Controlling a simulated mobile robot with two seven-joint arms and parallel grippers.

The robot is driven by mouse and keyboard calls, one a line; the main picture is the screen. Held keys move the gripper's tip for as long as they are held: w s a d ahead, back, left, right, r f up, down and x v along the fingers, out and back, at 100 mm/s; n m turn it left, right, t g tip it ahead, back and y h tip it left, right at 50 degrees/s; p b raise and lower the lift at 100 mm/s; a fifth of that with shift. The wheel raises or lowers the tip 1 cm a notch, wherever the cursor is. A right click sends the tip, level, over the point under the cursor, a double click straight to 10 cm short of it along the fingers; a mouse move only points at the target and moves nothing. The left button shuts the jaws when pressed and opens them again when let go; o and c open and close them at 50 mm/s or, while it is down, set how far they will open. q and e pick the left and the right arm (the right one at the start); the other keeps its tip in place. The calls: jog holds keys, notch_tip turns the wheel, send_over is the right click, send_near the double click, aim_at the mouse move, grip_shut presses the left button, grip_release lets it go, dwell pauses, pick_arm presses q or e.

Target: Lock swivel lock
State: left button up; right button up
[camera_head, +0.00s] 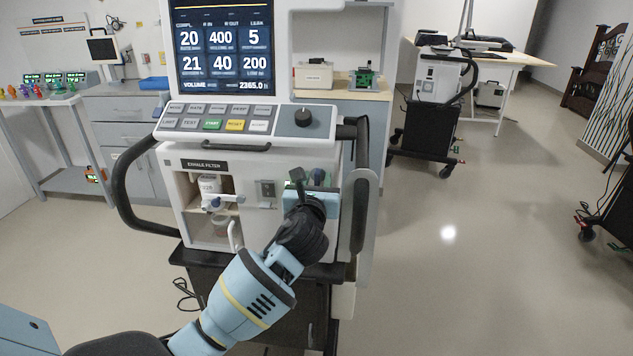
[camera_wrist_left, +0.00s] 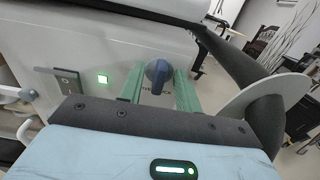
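The swivel lock, a dark blue knob (camera_wrist_left: 157,73), sits on the white front panel of the ventilator (camera_head: 250,165). In the left wrist view its grip stands roughly upright, and part of a dark label shows just below it. My left gripper (camera_wrist_left: 160,78) has two green fingers apart, one on each side of the knob, with a visible gap on both sides. In the head view my left gripper (camera_head: 319,178) is at the right part of the ventilator front, and its wrist and fingers mostly hide the knob. My right gripper is in neither view.
A black side handle (camera_head: 358,185) with a grey guard stands close to the right of my left gripper. A rocker switch (camera_head: 267,190) and an open filter bay (camera_head: 208,215) are to its left. A control panel with a dark dial (camera_head: 304,117) is above.

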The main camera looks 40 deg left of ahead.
pick_arm(q)
jog(key=shift+c, duration=0.2)
grip_shut()
